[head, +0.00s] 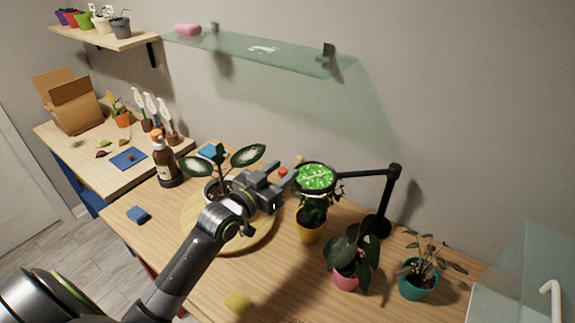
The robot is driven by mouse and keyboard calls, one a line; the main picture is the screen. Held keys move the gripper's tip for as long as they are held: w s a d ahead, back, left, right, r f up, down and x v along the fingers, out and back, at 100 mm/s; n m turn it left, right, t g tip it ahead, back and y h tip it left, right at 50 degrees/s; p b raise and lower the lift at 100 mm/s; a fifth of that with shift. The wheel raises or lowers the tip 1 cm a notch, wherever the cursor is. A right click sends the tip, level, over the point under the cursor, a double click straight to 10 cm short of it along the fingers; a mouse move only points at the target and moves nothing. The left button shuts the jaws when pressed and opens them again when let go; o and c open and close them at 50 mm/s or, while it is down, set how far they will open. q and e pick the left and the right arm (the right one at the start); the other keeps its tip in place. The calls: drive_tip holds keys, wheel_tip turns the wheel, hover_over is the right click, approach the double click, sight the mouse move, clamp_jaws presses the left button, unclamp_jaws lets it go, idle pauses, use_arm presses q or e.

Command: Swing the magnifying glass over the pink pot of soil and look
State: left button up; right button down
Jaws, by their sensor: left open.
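The magnifying glass (316,178) is a round lens in a dark rim on a black jointed arm (366,171) that rises from the back of the table. In the head view its lens is in line with the leafy plant in the yellow pot (310,227) and looks bright green. The pink pot (345,281) stands to the right and nearer. A dark-leaved plant grows in it and its leaves hide the soil. My left gripper (286,187) is open and empty, just left of the lens rim; I cannot tell if they touch. My right gripper is out of view.
A teal pot (418,281) stands right of the pink pot. A white-leaved plant (222,163) sits on a round wooden board (262,235) behind my left arm. A glass shelf (265,54) hangs above.

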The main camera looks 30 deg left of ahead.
use_arm(q)
drive_tip(key=shift+w+d, duration=0.15)
drive_tip(key=shift+w, duration=0.55)
drive_tip(key=shift+w+d, duration=0.1)
drive_tip(key=shift+w, duration=0.55)
clamp_jaws()
